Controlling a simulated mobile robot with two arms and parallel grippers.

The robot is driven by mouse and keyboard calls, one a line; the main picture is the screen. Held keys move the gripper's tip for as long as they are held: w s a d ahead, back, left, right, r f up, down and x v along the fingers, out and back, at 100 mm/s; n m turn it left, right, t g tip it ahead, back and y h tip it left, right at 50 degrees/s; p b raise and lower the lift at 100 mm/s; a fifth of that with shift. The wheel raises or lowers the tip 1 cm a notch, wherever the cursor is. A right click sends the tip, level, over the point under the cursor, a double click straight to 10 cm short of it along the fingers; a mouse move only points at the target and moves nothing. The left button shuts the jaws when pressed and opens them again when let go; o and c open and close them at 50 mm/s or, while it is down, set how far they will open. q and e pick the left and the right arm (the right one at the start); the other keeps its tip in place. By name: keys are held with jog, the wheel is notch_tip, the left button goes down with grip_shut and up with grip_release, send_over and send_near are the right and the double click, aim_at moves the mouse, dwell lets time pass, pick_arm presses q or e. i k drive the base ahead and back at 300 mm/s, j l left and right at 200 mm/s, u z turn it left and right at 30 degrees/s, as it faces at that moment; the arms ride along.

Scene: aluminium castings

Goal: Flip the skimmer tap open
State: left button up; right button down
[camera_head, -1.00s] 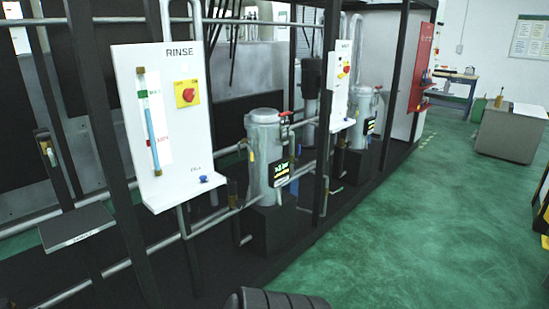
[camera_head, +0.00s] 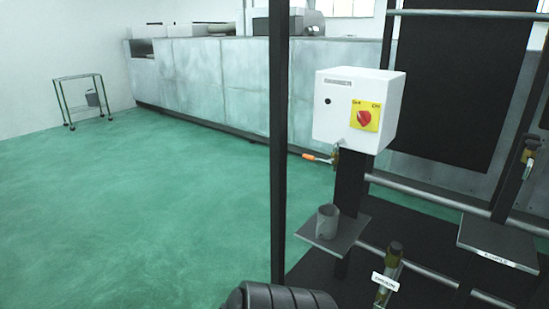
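The skimmer tap (camera_head: 334,157) is a small brass valve under the left side of a white box, with an orange-tipped lever (camera_head: 317,158) pointing left, roughly level. The white skimmer box (camera_head: 340,107) carries a label and a red rotary switch (camera_head: 364,118) on a yellow plate. Below the tap, a grey cup (camera_head: 327,220) stands on a small grey shelf (camera_head: 347,238). Neither gripper is in view. A dark ribbed part at the bottom edge looks like mine.
A dark upright post (camera_head: 279,150) stands left of the box. Pipes (camera_head: 440,199), another grey shelf (camera_head: 497,243) and a labelled brass valve (camera_head: 391,270) lie to the right. Green floor (camera_head: 140,220) is clear at left, with a small wire-frame stand (camera_head: 79,101) by the wall.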

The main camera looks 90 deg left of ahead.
aim_at(317, 159)
jog(key=u, duration=2.35)
